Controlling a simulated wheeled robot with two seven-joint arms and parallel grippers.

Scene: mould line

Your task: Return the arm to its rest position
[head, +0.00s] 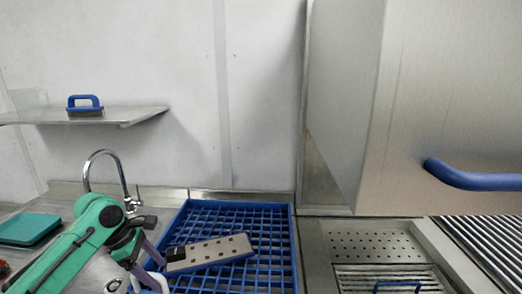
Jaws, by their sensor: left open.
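My left arm comes in from the lower left in green. My left gripper (154,268) has purple fingers and is open at the left edge of the blue rack. A pale mould plate (212,252) with rows of small dark cavities lies tilted in the rack, just right of the gripper. A black piece is at the plate's left end. I cannot tell whether the fingers touch the plate. My right gripper is not in view.
The blue grid rack (272,218) stands on the steel counter. A tap (104,155) rises behind my left arm. A shelf (140,113) holds a blue-handled brush (85,105). A green tray (28,229) lies at left. A steel hood with a blue handle (470,178) fills the right.

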